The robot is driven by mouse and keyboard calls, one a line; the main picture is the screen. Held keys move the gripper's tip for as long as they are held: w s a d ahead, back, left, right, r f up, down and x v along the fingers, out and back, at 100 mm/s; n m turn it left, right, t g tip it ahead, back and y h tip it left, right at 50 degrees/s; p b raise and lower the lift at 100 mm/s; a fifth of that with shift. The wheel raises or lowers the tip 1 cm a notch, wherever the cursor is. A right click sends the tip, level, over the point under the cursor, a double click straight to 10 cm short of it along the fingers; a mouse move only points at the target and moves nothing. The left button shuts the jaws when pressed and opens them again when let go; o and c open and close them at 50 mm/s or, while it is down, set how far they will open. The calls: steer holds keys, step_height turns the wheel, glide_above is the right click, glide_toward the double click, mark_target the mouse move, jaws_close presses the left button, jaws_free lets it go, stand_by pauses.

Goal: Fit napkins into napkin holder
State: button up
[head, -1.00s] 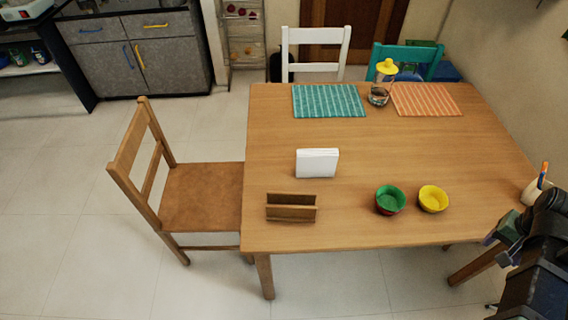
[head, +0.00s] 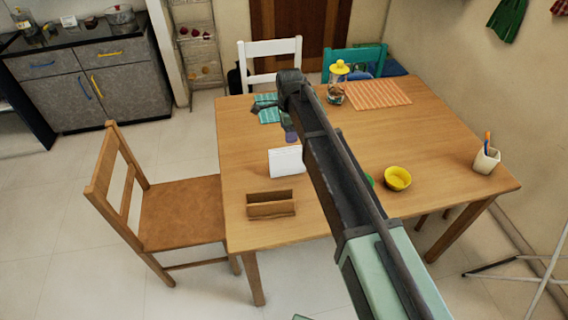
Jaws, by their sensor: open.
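The white napkins (head: 285,163) stand upright as a flat stack near the middle of the wooden table's left half. The wooden napkin holder (head: 271,209) stands just in front of them, with two parallel brown walls and an empty slot. My gripper (head: 273,121) hangs over the far side of the table, behind and above the napkins. It is open and apart from them. My arm crosses the table from the lower right and hides part of the table and most of the green bowl.
A yellow bowl (head: 397,178) and a mostly hidden green bowl (head: 370,180) are right of my arm. A pen cup (head: 486,160) stands at the right edge.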

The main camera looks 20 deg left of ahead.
mark_target(288, 150)
step_height(288, 150, down, 11)
steer(key=b, duration=0.9)
steer(key=shift+s+r, duration=0.15)
steer(key=shift+r, duration=0.3)
steer(key=c, duration=1)
steer(key=shift+r, duration=0.15)
